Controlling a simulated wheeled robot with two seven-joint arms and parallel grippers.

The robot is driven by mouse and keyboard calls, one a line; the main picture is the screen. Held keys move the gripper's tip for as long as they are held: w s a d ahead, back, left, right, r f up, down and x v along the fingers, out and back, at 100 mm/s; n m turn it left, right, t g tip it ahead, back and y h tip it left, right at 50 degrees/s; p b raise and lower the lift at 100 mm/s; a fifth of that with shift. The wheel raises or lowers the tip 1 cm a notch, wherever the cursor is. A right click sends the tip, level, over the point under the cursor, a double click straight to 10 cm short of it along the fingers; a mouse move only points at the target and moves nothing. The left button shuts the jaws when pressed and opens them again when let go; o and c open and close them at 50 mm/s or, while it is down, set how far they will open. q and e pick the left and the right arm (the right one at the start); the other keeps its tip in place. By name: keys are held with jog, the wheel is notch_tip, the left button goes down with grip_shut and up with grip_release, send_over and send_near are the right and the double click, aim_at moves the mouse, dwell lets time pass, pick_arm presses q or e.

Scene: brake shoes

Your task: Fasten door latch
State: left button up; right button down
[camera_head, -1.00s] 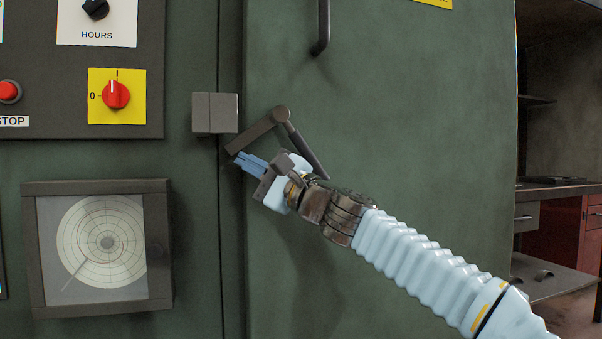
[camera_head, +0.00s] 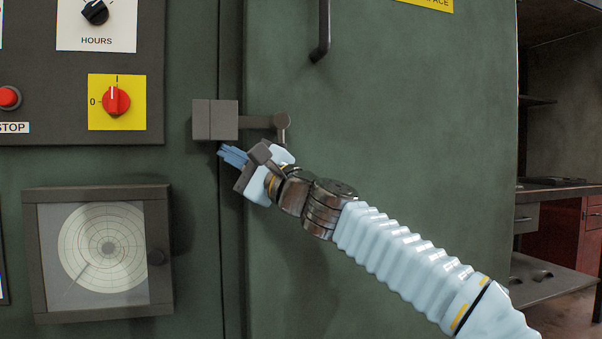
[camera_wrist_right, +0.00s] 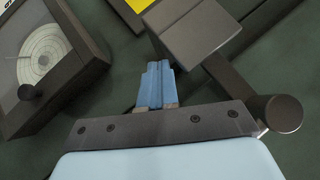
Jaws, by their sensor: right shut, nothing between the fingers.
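The green door (camera_head: 400,150) stands flush with the cabinet front. The door latch is a grey bar (camera_head: 257,121) with a round pivot (camera_head: 282,121) on the door; the bar lies level, its left end at the grey catch block (camera_head: 215,120) on the frame. How deeply it sits in the block is hidden. In the right wrist view the block (camera_wrist_right: 190,35), bar (camera_wrist_right: 228,80) and pivot end (camera_wrist_right: 284,113) show close by. My right gripper (camera_head: 225,152) is shut and empty, just below the block and bar; its blue fingers also show in the wrist view (camera_wrist_right: 158,70). My left gripper is out of view.
A control panel (camera_head: 40,60) with a red switch (camera_head: 116,101) is at the upper left. A framed round chart gauge (camera_head: 105,250) sticks out at the lower left. A dark door handle (camera_head: 322,30) is above. A bench (camera_head: 560,192) stands at the right.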

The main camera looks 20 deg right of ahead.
jog(key=shift+d, duration=0.1)
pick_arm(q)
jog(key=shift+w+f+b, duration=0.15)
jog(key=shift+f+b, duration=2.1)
pick_arm(e)
jog(key=v, duration=1.3)
jog(key=shift+s+f, duration=0.2)
jog(key=shift+s, duration=0.1)
jog(key=shift+d, duration=0.15)
